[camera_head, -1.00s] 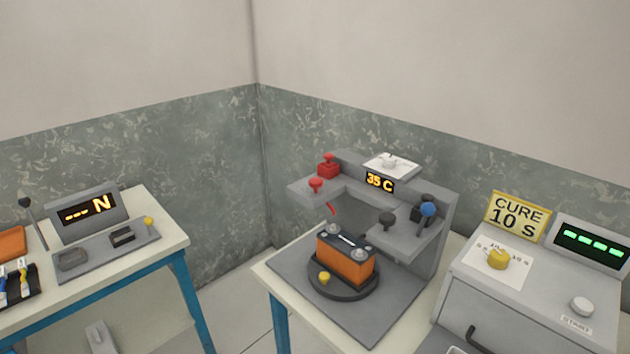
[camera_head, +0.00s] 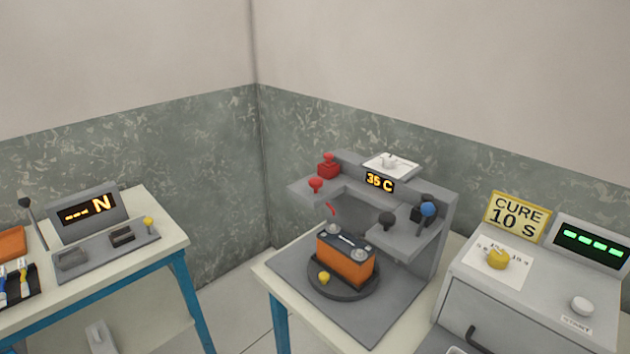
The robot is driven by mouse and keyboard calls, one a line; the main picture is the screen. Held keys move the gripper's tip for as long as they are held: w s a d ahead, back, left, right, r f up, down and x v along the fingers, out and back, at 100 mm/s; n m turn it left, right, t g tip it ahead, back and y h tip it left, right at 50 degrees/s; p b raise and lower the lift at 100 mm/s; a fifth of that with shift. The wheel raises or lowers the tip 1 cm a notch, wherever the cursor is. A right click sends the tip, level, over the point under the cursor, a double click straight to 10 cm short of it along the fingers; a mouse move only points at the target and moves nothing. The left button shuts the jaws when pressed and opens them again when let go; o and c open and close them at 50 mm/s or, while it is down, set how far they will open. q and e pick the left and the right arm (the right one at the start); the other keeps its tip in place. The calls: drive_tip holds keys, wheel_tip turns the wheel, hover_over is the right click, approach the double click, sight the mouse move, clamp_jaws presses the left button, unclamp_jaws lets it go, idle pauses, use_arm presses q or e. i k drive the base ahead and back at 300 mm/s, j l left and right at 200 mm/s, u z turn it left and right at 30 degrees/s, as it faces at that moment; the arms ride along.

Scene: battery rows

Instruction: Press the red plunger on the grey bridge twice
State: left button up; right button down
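The grey bridge (camera_head: 436,240) stands on a table in the middle right of the head view, with a display reading 35 C. The red plunger (camera_head: 316,186) stands upright on its left arm, with a red block (camera_head: 328,166) behind it. A small red tip (camera_head: 331,209) shows below that arm. An orange battery with a dark top (camera_head: 345,260) sits on a round dark turntable (camera_head: 343,291) under the bridge. Neither of my grippers is in view.
A grey cabinet (camera_head: 500,309) with a CURE 10 S sign (camera_head: 516,217) stands right. A table (camera_head: 172,240) with a force display (camera_head: 88,212) stands left.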

sight(316, 183)
drive_tip(key=i+j, duration=0.2)
drive_tip(key=j, duration=0.15)
drive_tip(key=i+j+z, duration=0.15)
drive_tip(key=i+j, duration=0.3)
drive_tip(key=j, duration=0.25)
drive_tip(key=i+j+z, duration=0.15)
drive_tip(key=j, duration=0.2)
drive_tip(key=i+j, duration=0.25)
drive_tip(key=i+j+z, duration=0.15)
drive_tip(key=j, duration=0.35)
